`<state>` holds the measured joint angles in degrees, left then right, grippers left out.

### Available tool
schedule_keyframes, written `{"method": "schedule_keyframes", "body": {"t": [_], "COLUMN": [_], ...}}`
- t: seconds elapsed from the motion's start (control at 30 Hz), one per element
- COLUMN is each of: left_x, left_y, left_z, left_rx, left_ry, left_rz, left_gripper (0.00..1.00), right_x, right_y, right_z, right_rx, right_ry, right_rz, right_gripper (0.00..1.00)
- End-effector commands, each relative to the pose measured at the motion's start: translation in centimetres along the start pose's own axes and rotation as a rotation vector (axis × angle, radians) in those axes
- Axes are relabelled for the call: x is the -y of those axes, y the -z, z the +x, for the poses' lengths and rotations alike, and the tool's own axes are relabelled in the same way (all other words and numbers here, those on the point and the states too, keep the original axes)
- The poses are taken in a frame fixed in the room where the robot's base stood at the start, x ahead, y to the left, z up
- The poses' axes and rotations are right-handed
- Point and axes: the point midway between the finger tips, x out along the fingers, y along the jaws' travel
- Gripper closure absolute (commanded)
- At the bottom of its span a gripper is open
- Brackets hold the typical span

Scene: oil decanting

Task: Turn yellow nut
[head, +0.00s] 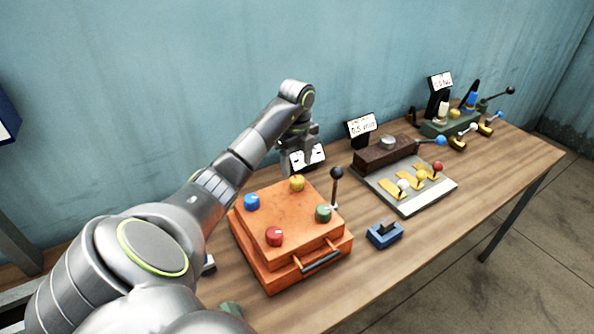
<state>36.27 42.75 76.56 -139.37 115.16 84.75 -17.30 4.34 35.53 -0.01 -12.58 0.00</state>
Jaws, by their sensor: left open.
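The yellow nut (297,183) sits at the back corner of the top of an orange box (285,220) on the wooden table. Blue (251,201), red (274,236) and green (323,213) nuts sit at the other corners. My left gripper (299,160) hangs open and empty, pointing down, a little above and behind the yellow nut, seemingly apart from it. Its fingertips are small and partly lost against a white sign. My right gripper is not in view.
A black-knobbed lever (336,185) rises beside the green nut. A blue switch block (384,234) lies right of the box. A grey panel (415,200) with coloured levers and a green-based device (450,124) stand farther right. The table's front right is clear.

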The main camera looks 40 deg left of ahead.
Motion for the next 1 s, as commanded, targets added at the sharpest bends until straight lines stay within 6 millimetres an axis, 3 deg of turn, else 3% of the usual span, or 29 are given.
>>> {"method": "schedule_keyframes", "body": {"t": [0.03, 0.4, 0.83, 1.0], "left_x": [0.0, 0.0, 0.0, 0.0], "left_y": [0.0, 0.0, 0.0, 0.0], "left_z": [1.2, 5.3, 6.0, 6.0], "left_rx": [0.0, 0.0, 0.0, 0.0], "left_ry": [0.0, -0.001, -0.001, 0.0], "left_rz": [0.0, 0.0, 0.0, 0.0], "left_gripper": [0.41, 0.41, 0.41, 0.63], "right_x": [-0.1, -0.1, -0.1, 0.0], "right_y": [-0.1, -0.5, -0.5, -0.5], "right_z": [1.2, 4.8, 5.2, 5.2], "right_rx": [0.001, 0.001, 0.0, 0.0], "right_ry": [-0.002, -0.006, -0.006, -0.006], "right_rz": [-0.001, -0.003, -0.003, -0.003], "right_gripper": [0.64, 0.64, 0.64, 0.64]}}
